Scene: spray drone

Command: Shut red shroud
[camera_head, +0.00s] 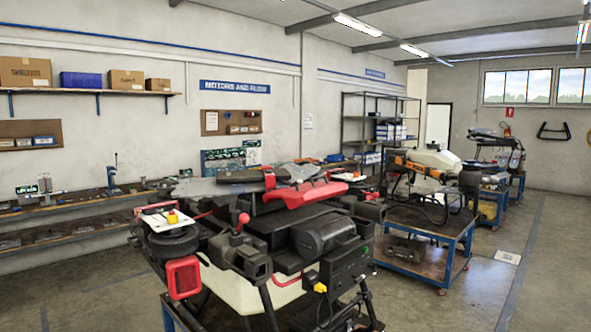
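The spray drone (285,235) stands close in front of me, with a dark body, a white lower tank (238,283) and black legs. A red shroud (303,195) lies on its top, apparently raised above the dark deck. I cannot tell how it is hinged or how far it is open. A red-framed part (183,277) sits low on the drone's left front. A red knob (243,219) stands up on the left of the body. Neither of my grippers shows in the head view.
A blue-framed cart (425,262) with another drone (430,170) stands behind to the right. A long workbench (75,202) runs along the left wall under a shelf (88,92). The floor at right (548,255) is clear.

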